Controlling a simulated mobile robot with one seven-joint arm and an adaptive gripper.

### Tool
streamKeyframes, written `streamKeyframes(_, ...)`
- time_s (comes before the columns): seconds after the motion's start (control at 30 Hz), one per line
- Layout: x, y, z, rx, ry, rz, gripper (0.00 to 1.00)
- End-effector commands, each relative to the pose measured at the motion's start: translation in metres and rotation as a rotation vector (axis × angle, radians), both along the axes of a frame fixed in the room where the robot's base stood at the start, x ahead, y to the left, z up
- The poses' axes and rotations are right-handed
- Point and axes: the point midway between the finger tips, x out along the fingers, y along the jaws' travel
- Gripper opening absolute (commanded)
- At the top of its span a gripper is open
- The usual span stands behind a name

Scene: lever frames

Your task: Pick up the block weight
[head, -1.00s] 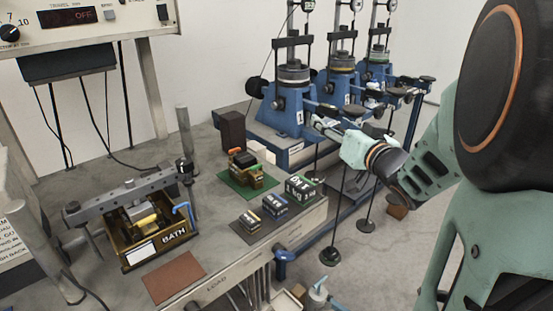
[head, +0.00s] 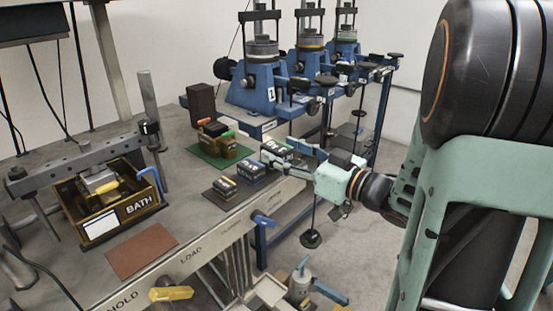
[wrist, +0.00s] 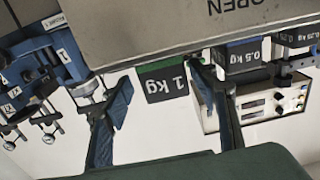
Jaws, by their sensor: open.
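Three dark block weights stand in a row on a dark mat (head: 213,196) near the bench's front edge. The 1 kg block (head: 276,148) is farthest right in the head view, partly hidden by my gripper. The 0.5 kg block (head: 250,172) and the 0.25 kg block (head: 223,186) stand to its left. My gripper (head: 284,153) is open at the 1 kg block. In the wrist view, my gripper (wrist: 159,76) has its fingers spread with the 1 kg block (wrist: 167,83) showing between them, nearer the right finger. The 0.5 kg block (wrist: 242,57) is just beyond that finger. Contact cannot be told.
The bench front edge (head: 190,257) is close below my gripper. A green mat (head: 211,158) with a brown device lies behind the weights. Blue presses (head: 262,85) stand at the back. A bath box (head: 110,205) and a brown mat (head: 141,250) are at left.

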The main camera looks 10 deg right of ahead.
Motion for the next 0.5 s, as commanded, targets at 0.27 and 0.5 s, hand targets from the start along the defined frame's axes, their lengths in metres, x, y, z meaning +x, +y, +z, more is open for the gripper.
streamKeyframes(0.27, 0.019, 0.017, 0.001, 0.002, -0.001, 0.001, 0.54)
streamKeyframes(0.5, 0.044, 0.041, 0.005, 0.001, 0.0, 0.001, 0.54)
